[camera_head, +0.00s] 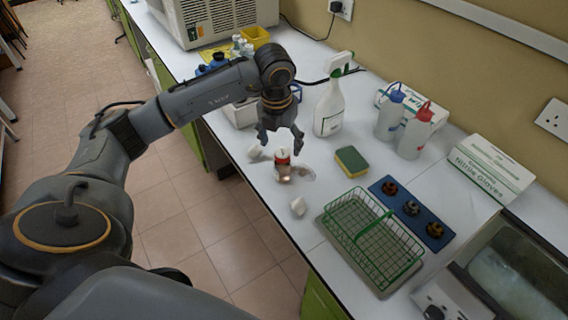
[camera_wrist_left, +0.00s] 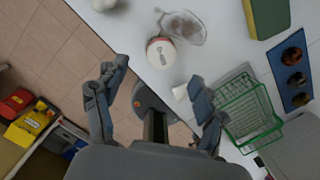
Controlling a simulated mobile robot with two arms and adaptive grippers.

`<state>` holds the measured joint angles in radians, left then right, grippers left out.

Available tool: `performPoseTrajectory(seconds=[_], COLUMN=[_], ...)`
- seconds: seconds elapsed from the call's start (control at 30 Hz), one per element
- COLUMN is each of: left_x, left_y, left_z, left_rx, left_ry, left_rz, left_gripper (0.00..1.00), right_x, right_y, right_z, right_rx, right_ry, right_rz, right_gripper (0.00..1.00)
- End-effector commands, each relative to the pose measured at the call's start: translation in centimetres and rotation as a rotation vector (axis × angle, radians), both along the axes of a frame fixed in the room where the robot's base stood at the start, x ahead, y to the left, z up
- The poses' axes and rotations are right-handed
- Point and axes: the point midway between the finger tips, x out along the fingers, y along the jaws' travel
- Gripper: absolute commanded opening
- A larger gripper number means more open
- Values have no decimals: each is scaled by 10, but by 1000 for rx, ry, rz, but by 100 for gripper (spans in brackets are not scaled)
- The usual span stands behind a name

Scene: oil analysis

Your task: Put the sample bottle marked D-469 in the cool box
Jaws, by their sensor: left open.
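My left gripper (camera_head: 281,146) is open and empty, pointing down above the bench. Below it stands a small red and white container (camera_head: 283,163) beside a brownish wet patch. In the left wrist view, the container's round white top (camera_wrist_left: 161,52) lies ahead of the open fingers (camera_wrist_left: 155,98), apart from them. Several small bottles (camera_head: 240,45) stand far back on the bench. No label D-469 can be read, so I cannot tell which bottle bears it. I cannot identify the cool box. My right gripper is not in view.
A green wire basket (camera_head: 370,240), a blue holder (camera_head: 432,232) with three dark round items and a sponge (camera_head: 351,161) are to the right. A spray bottle (camera_head: 329,108) and two wash bottles (camera_head: 390,116) stand behind. White crumpled pieces (camera_head: 298,206) lie near the front edge.

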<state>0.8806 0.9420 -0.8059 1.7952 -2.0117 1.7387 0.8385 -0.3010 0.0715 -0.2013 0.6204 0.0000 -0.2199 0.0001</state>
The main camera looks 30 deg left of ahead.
Motion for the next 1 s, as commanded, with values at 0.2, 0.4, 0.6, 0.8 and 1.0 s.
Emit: performPoseTrajectory(seconds=[0.2,0.4,0.6,0.8,1.0], left_x=[4,6,12,14,14], left_y=[0,1,5,5,5], left_z=[-34,-46,-75,-92,-93], left_rx=[-3,-3,-4,-4,-4], left_ry=[1,1,4,-1,-1], left_rz=[-2,-1,-1,-3,-3], left_gripper=[71,71,71,71,71], right_x=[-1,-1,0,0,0], right_y=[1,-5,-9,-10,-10], right_z=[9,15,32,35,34], right_rx=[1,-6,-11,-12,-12], right_ry=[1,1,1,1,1], right_rz=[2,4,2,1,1], right_gripper=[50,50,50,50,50])
